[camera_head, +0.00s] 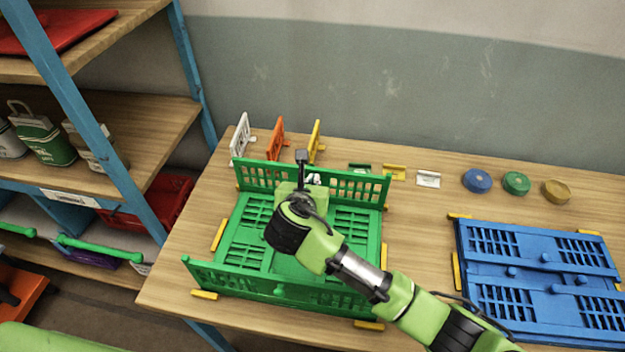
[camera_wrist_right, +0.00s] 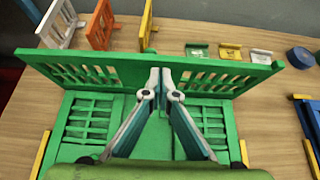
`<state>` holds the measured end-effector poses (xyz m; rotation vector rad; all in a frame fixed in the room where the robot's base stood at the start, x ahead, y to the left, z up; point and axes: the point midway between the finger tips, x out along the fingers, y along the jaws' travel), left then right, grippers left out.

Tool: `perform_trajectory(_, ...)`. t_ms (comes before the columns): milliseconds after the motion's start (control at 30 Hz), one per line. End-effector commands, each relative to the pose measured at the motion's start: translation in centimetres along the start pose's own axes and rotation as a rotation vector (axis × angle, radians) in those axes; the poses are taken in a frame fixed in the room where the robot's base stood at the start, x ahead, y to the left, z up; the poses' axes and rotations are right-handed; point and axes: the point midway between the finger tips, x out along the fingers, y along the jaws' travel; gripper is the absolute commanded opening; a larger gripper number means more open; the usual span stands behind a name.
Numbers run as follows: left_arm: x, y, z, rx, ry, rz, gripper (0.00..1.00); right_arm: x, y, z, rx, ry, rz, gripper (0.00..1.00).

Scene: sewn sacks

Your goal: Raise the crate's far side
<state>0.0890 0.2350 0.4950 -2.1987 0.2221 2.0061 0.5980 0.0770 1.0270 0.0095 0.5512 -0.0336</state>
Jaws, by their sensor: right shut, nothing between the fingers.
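The green crate (camera_head: 225,246) lies on the table, with its slatted floor showing. Its far side (camera_head: 352,184) stands up from the floor, roughly upright; its exact lean is hard to tell. It also shows in the wrist view (camera_wrist_right: 225,77). Its near side (camera_head: 235,281) is also up and leans outward. No raised left or right side shows. My right gripper (camera_wrist_right: 160,76) is shut and empty, over the crate floor, with its fingertips at the inner face of the far side's middle; I cannot tell if they touch. My left gripper is out of view.
A folded blue crate (camera_head: 540,279) lies to the right. White, orange and yellow panels (camera_head: 315,141) stand behind the green crate. Small card holders (camera_head: 428,178) and round discs (camera_head: 476,181) line the back. Yellow stops (camera_head: 218,235) surround the crate. A shelf (camera_head: 150,130) stands left.

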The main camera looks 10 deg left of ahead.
Motion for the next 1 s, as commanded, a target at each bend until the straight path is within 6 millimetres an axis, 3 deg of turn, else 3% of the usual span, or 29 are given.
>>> perform_trajectory(167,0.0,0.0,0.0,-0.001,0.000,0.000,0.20,-1.1,0.1,0.0,0.000,-0.001,0.003,0.00)
perform_trajectory(500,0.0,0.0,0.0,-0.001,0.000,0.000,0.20,-8.0,0.1,0.0,0.001,-0.001,0.004,0.00)
perform_trajectory(700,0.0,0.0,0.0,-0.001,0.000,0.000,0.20,-11.0,0.1,0.0,0.001,-0.001,0.003,0.00)
perform_trajectory(1000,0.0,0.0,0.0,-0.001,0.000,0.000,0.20,-12.1,0.0,0.0,0.000,0.000,0.000,0.00)
